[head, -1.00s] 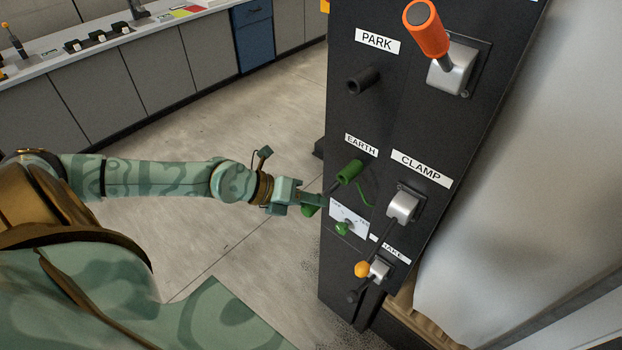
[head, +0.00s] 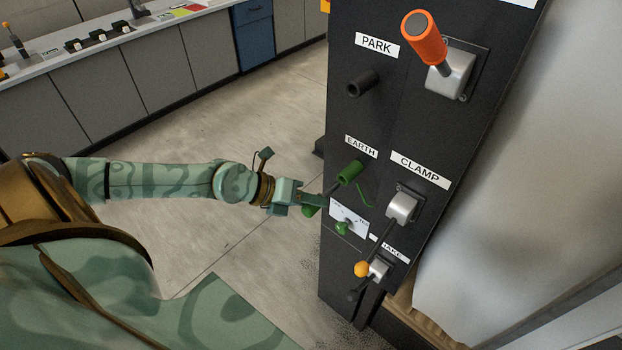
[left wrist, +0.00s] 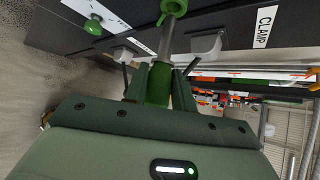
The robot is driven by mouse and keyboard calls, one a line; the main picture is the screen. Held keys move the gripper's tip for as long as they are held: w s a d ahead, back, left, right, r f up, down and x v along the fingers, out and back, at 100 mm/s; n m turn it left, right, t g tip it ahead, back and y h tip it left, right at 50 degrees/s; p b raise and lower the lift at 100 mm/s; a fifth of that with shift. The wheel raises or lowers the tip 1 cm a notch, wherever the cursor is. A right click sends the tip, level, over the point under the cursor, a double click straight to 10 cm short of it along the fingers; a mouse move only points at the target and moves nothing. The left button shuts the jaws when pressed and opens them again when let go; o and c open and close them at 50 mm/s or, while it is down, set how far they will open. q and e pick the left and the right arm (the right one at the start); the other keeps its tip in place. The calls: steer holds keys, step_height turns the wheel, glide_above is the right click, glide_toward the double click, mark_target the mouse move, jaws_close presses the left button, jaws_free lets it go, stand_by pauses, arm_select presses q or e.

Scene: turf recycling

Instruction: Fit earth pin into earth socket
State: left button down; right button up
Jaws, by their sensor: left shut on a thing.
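The earth socket (head: 350,171) is a green tube standing out from the black panel under the EARTH label. It also shows at the top of the left wrist view (left wrist: 174,7). The earth pin (head: 309,211) has a green handle and a grey metal shaft. My left gripper (head: 317,200) is shut on the handle, which also shows between the fingers in the left wrist view (left wrist: 158,84). The shaft points at the socket and its far end meets the socket's mouth. How deep the tip sits is hidden. My right gripper is not in view.
A green cord (head: 366,194) hangs beside the socket. Below is a white plate with a green knob (head: 342,228). The black PARK tube (head: 362,83) is above. Open floor lies left of the panel.

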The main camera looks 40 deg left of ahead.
arm_select(q)
steer(key=shift+p, duration=0.3)
stand_by(0.5)
steer(key=shift+w+d+b, duration=0.15)
steer(key=shift+w+b, duration=0.1)
steer(key=shift+w, duration=1.55)
steer(key=shift+w+d+b, duration=0.15)
steer(key=shift+w+b, duration=0.05)
steer(key=shift+w, duration=1.55)
steer(key=c, duration=1.1)
jaws_free()
steer(key=shift+s+a, duration=0.1)
steer(key=p+v, duration=0.4)
steer(key=v, duration=1.2)
steer(key=shift+p, duration=0.35)
